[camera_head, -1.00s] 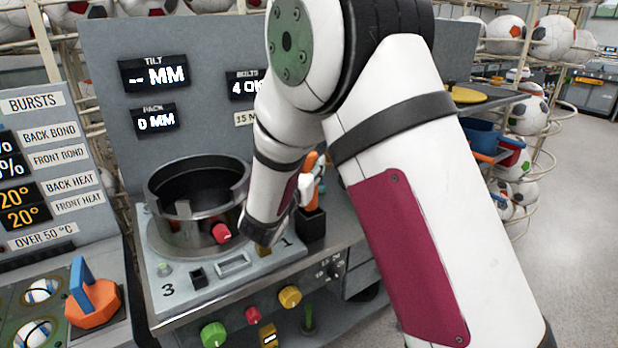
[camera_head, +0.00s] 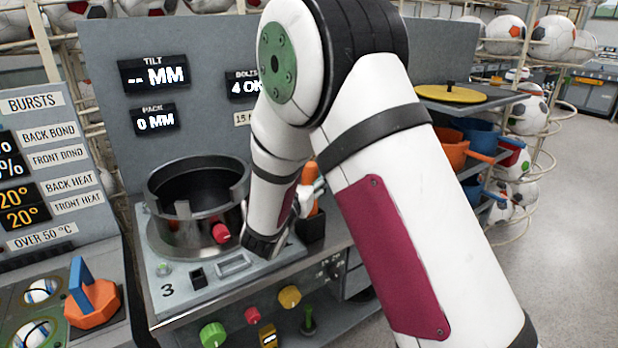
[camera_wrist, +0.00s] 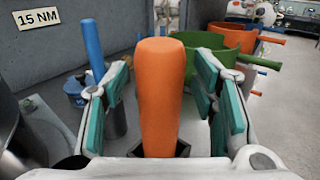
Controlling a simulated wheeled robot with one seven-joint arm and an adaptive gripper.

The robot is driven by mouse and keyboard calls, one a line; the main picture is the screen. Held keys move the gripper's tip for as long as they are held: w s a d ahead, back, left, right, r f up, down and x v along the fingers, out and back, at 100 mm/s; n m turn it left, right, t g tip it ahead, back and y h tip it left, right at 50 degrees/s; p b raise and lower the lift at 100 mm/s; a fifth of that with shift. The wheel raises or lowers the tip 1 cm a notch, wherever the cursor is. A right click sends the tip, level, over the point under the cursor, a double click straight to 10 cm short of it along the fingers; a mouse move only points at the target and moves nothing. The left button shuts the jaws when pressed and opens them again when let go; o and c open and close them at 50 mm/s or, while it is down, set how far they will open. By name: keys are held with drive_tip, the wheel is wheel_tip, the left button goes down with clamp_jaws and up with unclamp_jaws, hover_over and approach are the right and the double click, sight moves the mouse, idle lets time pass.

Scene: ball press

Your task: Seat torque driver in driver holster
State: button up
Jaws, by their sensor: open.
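The torque driver (camera_wrist: 160,95) shows its thick orange handle upright in the middle of the wrist view. Its lower end meets the dark square mouth of the driver holster (camera_wrist: 183,148); how deep it sits is hidden. In the head view the orange handle (camera_head: 311,178) stands above the black holster (camera_head: 312,228), partly behind my arm. My gripper (camera_wrist: 162,78) is open, with one teal-padded finger on each side of the handle and gaps visible between pads and handle. In the head view a white part of my gripper (camera_head: 303,202) shows beside the handle.
The ring-shaped press pot (camera_head: 195,198) stands left of my wrist on the grey bench. A blue rod (camera_wrist: 92,45) stands left of the gripper.

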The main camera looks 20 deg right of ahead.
drive_tip(key=v, duration=1.2)
drive_tip(key=s+d+r+m+g+h, duration=0.1)
drive_tip(key=s+d+r+m+g, duration=0.2)
drive_tip(key=s+d+m+g, duration=0.45)
drive_tip(key=s+d+r+m+g+h, duration=0.1)
drive_tip(key=s+d+r+m+g, duration=0.25)
drive_tip(key=s+d+m, duration=0.55)
drive_tip(key=s+f+m+g+y, duration=0.25)
drive_tip(key=s+m+y, duration=0.25)
drive_tip(key=s, duration=0.5)
drive_tip(key=s+a+r+m+t+y, duration=0.2)
drive_tip(key=s+a+m+t+y, duration=0.1)
drive_tip(key=a+m+y, duration=0.4)
drive_tip(key=shift+s+a+m, duration=0.35)
drive_tip(key=shift+s+a, duration=0.5)
drive_tip(key=shift+r, duration=0.15)
